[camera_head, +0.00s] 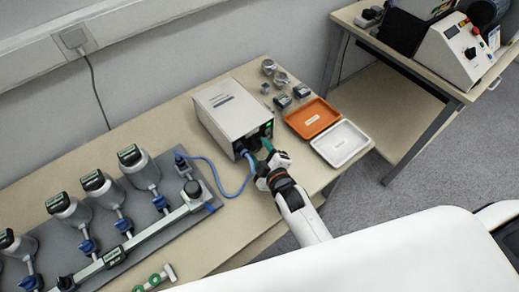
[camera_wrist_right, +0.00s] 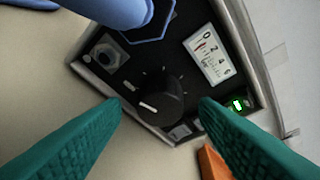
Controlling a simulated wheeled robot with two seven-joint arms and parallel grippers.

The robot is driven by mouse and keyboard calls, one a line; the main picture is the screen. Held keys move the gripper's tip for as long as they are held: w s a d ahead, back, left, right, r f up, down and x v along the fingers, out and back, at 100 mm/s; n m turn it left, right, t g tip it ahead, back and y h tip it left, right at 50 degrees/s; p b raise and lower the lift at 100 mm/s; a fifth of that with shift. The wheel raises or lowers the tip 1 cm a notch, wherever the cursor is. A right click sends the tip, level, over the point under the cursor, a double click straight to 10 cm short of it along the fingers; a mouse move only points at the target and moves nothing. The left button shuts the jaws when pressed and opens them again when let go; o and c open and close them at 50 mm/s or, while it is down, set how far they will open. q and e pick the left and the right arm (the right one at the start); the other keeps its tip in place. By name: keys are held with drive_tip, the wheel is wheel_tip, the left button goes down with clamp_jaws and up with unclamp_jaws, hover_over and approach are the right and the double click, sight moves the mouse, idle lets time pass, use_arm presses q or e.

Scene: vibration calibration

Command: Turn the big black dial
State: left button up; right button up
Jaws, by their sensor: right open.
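The big black dial (camera_wrist_right: 160,101) is on the dark front panel of a grey box-shaped unit (camera_head: 229,103). A white pointer line shows on the dial's face in the right wrist view. In the head view the dial is hidden behind my right gripper (camera_head: 260,157). The green fingers of my right gripper (camera_wrist_right: 155,138) are open, one on each side of the dial in the picture and apart from it. My left gripper is not in view.
A blue cable (camera_head: 219,181) runs from the unit's front to the grey rig (camera_head: 130,230) at left. An orange tray (camera_head: 312,118) and a white tray (camera_head: 340,142) lie right of the unit. A scale (camera_wrist_right: 209,52) and green-lit switch (camera_wrist_right: 238,104) sit near the dial.

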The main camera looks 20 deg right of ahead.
drive_tip(key=shift+w+f, duration=0.1)
drive_tip(key=shift+w, duration=0.35)
drive_tip(key=c, duration=1)
